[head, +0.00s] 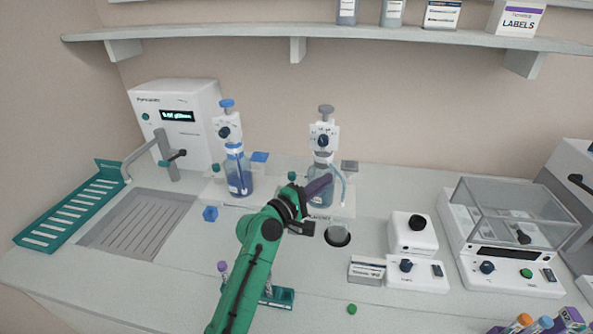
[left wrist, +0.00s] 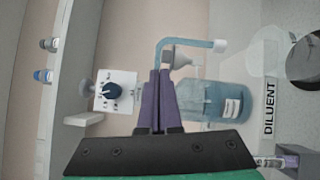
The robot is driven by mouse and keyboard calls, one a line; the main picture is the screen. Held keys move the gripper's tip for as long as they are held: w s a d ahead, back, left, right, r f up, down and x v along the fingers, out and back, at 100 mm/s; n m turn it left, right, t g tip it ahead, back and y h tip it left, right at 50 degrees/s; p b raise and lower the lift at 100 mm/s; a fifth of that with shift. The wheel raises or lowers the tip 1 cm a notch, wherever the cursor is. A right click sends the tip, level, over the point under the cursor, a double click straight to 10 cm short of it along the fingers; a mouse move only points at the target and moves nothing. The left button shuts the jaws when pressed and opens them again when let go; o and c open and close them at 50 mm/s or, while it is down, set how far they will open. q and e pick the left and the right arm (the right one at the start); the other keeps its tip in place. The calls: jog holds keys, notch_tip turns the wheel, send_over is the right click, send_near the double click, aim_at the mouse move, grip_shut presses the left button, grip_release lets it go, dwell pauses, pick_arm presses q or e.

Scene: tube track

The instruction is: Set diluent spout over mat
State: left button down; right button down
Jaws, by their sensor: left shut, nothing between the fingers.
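The diluent bottle (head: 313,199) stands at the back middle, with a white dispenser head (head: 323,137) and grey plunger on top. Its pale blue spout (head: 343,184) bends out on the right side; in the left wrist view the spout (left wrist: 190,44) ends in a white tip. The dark round mat (head: 338,239) lies in front of the bottle, slightly right. My left gripper (head: 320,187) is shut and empty, its purple fingers in front of the bottle. In the left wrist view the fingertips (left wrist: 158,74) are close to the spout's bend; I cannot tell whether they touch. My right gripper is out of view.
A second bottle (head: 238,173) with a blue plunger stands to the left. White devices (head: 413,234) and a clear-lidded balance (head: 500,255) are at the right. A green rack (head: 70,208) and a drain (head: 138,222) are at the left. A shelf (head: 220,36) runs above.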

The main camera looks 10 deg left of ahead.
pick_arm(q)
jog(key=b+v, duration=0.2)
jog(key=v, duration=0.5)
jog(key=shift+s, duration=0.2)
jog(key=shift+a, duration=0.1)
